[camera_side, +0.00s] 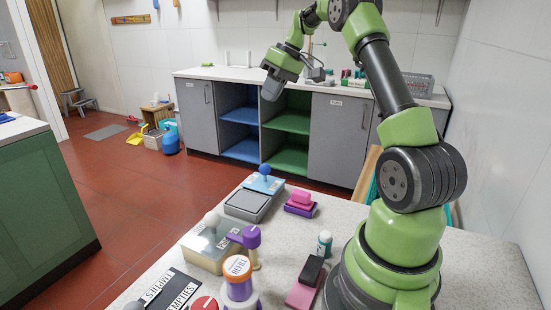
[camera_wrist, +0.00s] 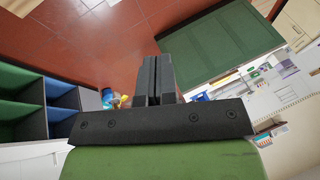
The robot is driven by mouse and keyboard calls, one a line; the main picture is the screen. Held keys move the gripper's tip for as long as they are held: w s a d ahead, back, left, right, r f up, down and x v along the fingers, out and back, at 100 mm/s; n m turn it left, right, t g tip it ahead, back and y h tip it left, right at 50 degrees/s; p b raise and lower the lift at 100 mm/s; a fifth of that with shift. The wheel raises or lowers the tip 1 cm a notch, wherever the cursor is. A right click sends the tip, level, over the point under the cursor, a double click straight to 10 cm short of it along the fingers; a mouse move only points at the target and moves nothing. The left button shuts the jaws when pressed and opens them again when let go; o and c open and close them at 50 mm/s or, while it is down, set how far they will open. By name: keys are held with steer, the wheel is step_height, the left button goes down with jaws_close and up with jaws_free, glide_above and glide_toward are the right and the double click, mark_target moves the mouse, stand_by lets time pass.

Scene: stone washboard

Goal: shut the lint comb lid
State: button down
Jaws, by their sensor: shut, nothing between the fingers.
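A grey box (camera_side: 247,206) sits on the stone worktop. A light blue labelled panel (camera_side: 262,186) with a blue ball knob (camera_side: 264,170) is at its back edge and looks like a raised lid. A clear-topped beige box (camera_side: 208,248) with a pale ball knob (camera_side: 212,219) stands nearer. The labels are too small to read, so I cannot tell which box is the lint comb one. My gripper (camera_side: 268,93) is high above and beyond the boxes, touching nothing. In the wrist view its fingers (camera_wrist: 158,78) are together and empty.
Pink and purple blocks (camera_side: 300,202) lie right of the grey box. A purple-handled item (camera_side: 245,237), an orange-and-white jar (camera_side: 238,277), a small bottle (camera_side: 324,244) and a black-and-pink block (camera_side: 306,285) crowd the front. Black labelled mats (camera_side: 170,291) lie front left.

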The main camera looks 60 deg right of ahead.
steer(key=s+d+f+y, duration=0.1)
steer(key=s+d+f, duration=0.4)
steer(key=d+f, duration=0.5)
steer(key=shift+n+t, duration=0.4)
steer(key=shift+w+a+f, duration=0.85)
steer(key=shift+a+f, duration=0.4)
steer(key=shift+f, duration=0.25)
steer(key=shift+w+a+f, duration=0.85)
steer(key=shift+a+f, duration=0.4)
steer(key=shift+f, duration=0.2)
steer(key=shift+w+a+f, duration=0.85)
steer(key=shift+a+f, duration=0.4)
steer(key=shift+f, duration=0.25)
steer(key=shift+a, duration=0.25)
steer(key=a, duration=0.9)
steer(key=shift+f, duration=0.1)
steer(key=shift+d, duration=0.1)
